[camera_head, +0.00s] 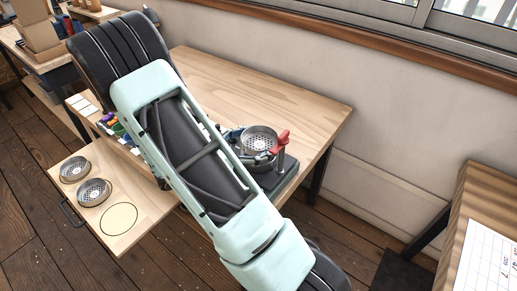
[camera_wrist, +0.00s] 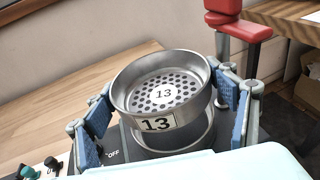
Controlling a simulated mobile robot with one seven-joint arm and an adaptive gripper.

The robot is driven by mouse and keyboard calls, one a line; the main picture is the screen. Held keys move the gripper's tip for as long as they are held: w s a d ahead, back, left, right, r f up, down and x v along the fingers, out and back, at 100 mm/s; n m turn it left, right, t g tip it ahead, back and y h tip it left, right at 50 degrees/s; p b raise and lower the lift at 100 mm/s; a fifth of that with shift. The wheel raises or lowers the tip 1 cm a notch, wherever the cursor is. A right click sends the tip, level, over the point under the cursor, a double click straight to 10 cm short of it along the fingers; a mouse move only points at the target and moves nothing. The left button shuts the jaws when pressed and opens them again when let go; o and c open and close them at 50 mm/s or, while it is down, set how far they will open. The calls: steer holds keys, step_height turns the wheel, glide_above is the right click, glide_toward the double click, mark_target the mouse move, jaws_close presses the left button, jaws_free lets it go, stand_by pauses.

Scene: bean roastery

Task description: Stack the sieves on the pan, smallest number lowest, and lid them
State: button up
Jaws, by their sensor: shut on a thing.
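A metal sieve marked 13 (camera_wrist: 165,76) is between the blue-padded fingers of my gripper (camera_wrist: 168,108), which is shut on it. Below it is another round metal vessel (camera_wrist: 190,136), mostly hidden; I cannot tell whether it is the pan or a sieve, or whether the two touch. Sieve 13 looks slightly tilted and offset over it. In the head view the held sieve (camera_head: 259,134) is over the dark shaker base (camera_head: 270,182). Two more perforated sieves (camera_head: 74,169) (camera_head: 94,192) rest on the pull-out board; their numbers are unreadable. No lid can be made out.
The pull-out board (camera_head: 150,232) has an empty ring mark (camera_head: 118,218) near its front. A red-topped clamp post (camera_head: 281,145) stands beside the shaker. Coloured small items (camera_head: 110,122) lie left of my arm. The table's back right (camera_head: 300,100) is clear. My arm hides the middle.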

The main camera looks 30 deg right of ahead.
mark_target(259, 148)
steer(key=shift+f, duration=1.55)
steer(key=o, duration=1.2)
steer(key=v, duration=1.2)
steer(key=shift+w+r, duration=0.1)
